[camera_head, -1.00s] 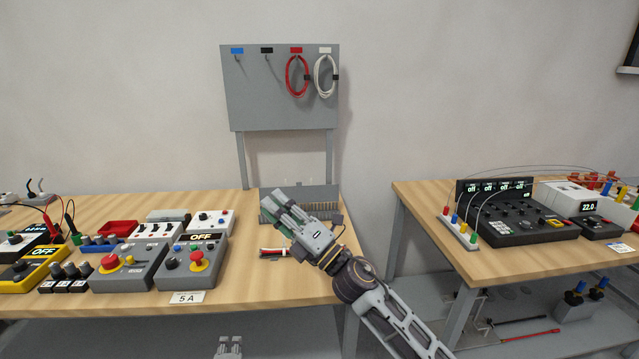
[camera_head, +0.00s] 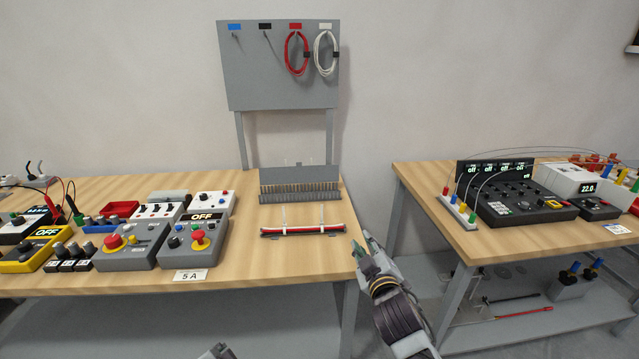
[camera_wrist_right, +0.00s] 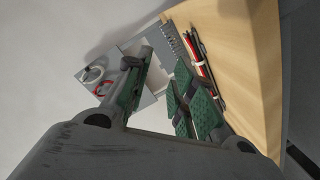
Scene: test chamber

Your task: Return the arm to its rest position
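My right gripper (camera_head: 368,246) is off the front right corner of the left table, over the gap between the tables. In the right wrist view the same gripper (camera_wrist_right: 165,68) has its green-padded fingers apart, with nothing between them. My left gripper (camera_head: 217,351) shows only as a small grey tip at the bottom edge, so its opening cannot be judged. A bundle of red, white and black wires (camera_head: 302,230) lies on the left table, apart from both grippers; it also shows in the right wrist view (camera_wrist_right: 203,68).
The left table (camera_head: 265,270) holds control boxes (camera_head: 135,245) and a grey comb-like rack (camera_head: 300,190). A grey board (camera_head: 265,80) with red and white cable coils stands behind. The right table (camera_head: 470,240) carries a black console (camera_head: 520,205). The gap between the tables is partly filled by my arm.

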